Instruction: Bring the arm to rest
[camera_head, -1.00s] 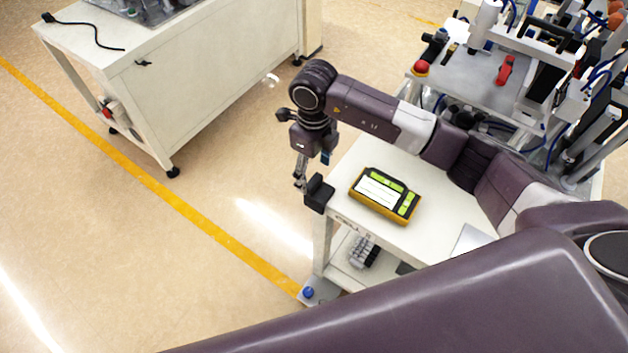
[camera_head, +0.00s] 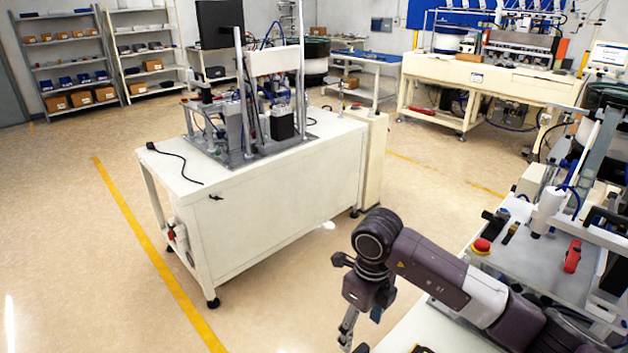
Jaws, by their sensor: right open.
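My right arm (camera_head: 425,268) comes in from the lower right, dark purple with a pale grey band, and reaches out over the white cart top (camera_head: 408,333). It bends down at the wrist. My right gripper (camera_head: 347,328) hangs pointing down at the bottom edge of the view, just left of the cart's corner. It is open, and I see nothing in it. Its lowest part is close to the frame edge. My left gripper is not in view.
A white workbench (camera_head: 262,235) with a machine on top stands beyond the arm. At right is a machine station with a red button (camera_head: 482,245). The yellow-and-black device (camera_head: 422,349) barely shows at the bottom. Open floor lies left.

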